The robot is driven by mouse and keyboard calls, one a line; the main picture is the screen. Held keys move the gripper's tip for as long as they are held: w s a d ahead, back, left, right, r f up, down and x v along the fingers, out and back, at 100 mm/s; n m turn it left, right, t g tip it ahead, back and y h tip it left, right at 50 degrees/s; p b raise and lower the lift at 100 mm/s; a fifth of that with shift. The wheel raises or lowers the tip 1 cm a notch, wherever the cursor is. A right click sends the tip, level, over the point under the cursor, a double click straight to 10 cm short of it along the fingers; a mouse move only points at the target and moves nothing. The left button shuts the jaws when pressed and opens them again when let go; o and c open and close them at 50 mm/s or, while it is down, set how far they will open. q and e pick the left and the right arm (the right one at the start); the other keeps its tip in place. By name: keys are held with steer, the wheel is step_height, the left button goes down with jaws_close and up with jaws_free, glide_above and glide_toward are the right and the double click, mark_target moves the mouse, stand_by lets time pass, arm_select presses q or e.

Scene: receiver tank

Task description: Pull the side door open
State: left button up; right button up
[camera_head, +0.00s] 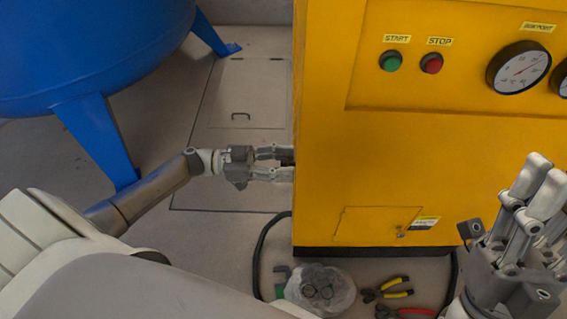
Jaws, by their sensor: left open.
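The yellow cabinet (430,150) fills the right half of the head view. Its left side is turned away from me, so no side door face shows there. My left gripper (288,164) is at the cabinet's left edge, about mid-height, pointing right. Its two fingers are apart, and the tips reach the edge. A small dark part shows between the tips; I cannot tell if it is a handle or if they touch it. My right gripper (540,180) is in front of the cabinet at the lower right, fingers pointing up; its opening is unclear.
A blue tank (85,55) on legs stands at the left. A floor hatch (240,90) lies between tank and cabinet. The cabinet front has a small low panel (375,228). A clear bag (320,290), pliers (388,290) and a black hose (258,255) lie below.

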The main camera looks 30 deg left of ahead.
arm_select(q)
jaws_close()
stand_by(0.3)
